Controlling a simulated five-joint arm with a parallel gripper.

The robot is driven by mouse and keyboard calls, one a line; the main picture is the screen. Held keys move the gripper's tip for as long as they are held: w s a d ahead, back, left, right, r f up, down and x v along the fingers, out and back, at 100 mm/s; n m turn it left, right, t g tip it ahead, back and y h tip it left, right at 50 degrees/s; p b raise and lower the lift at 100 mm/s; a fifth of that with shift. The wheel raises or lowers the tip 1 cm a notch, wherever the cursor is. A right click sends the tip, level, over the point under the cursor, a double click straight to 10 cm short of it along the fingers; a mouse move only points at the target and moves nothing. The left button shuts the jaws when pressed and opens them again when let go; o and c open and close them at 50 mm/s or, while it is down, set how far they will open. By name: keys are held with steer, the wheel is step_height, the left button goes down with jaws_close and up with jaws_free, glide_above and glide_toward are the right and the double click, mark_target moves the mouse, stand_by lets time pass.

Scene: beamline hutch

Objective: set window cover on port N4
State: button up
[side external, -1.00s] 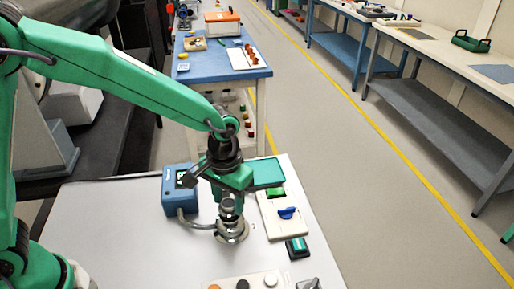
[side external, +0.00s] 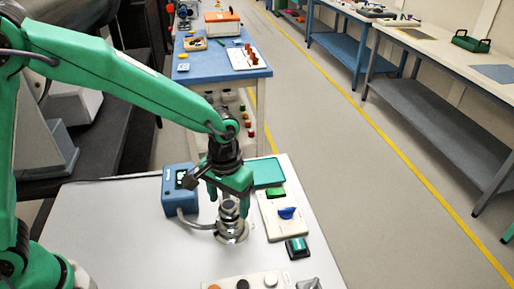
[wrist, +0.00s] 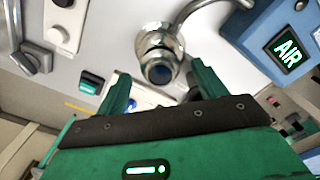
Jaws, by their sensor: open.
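My gripper (side external: 229,196) hangs over the metal port fitting (side external: 231,228) on the white table, its fingers pointing down. In the wrist view my two green fingers (wrist: 161,82) are spread apart, with nothing held between them. The round steel end of the fitting (wrist: 159,52) lies just beyond and between the fingertips, with a dark blue centre. I cannot tell whether that centre is a window, a bore or a cover. No N4 label is readable. A holder (side external: 259,282) with several round pieces, orange, black and pale, is at the table's front edge; I cannot tell whether one is the window cover.
A blue box (side external: 178,189), marked AIR in the wrist view (wrist: 287,50), joins the fitting by a curved pipe. A green tray (side external: 268,172), a pale panel with a blue knob (side external: 286,213) and a green-topped block (side external: 297,248) stand right. The table's left is clear.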

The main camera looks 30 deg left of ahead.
steer(key=shift+r, duration=0.15)
steer(key=shift+r, duration=3.8)
steer(key=s+a+r+t, duration=0.2)
steer(key=s+a+r, duration=0.2)
steer(key=s+a, duration=0.3)
steer(key=s+a+r+t, duration=0.3)
steer(key=s+a, duration=0.5)
steer(key=a, duration=0.3)
steer(key=shift+a+r+t, duration=0.2)
steer(key=shift+r+t, duration=0.1)
steer(key=shift+r, duration=0.5)
